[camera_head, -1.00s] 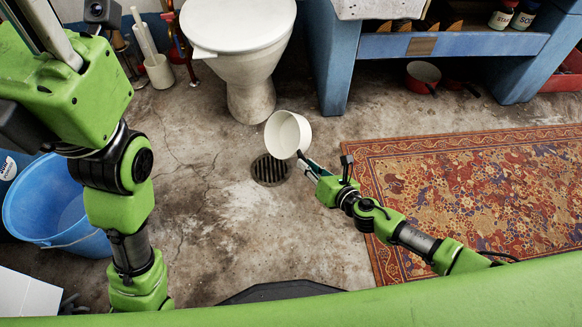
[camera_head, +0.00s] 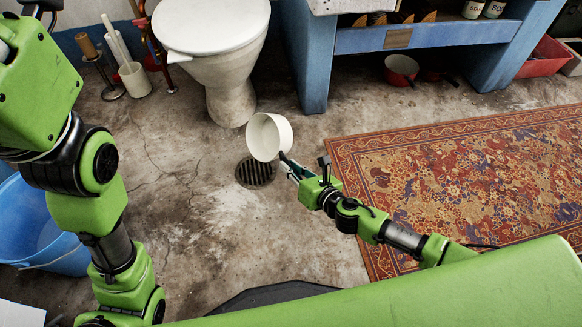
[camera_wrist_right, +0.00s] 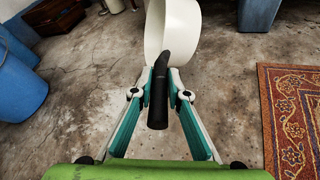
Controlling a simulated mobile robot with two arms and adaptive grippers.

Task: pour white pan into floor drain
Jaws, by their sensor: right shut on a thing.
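The white pan (camera_head: 268,136) is held in the air by my right gripper (camera_head: 289,165). It is tilted on its side, with its opening facing left in the head view. The right wrist view shows my right gripper (camera_wrist_right: 160,92) shut on the pan's dark handle (camera_wrist_right: 158,95), with the white pan (camera_wrist_right: 171,25) beyond it. The floor drain (camera_head: 255,172) is a round dark grate in the concrete floor, just below the pan in the head view. I see no stream falling from the pan. My left arm comes in at the left, but its gripper is outside the view.
A white toilet (camera_head: 217,60) stands behind the drain. A blue bucket (camera_head: 45,225) is at the left, and a patterned rug (camera_head: 470,180) lies at the right. A red pan (camera_head: 401,69) sits under the blue bench (camera_head: 425,38). The floor around the drain is clear.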

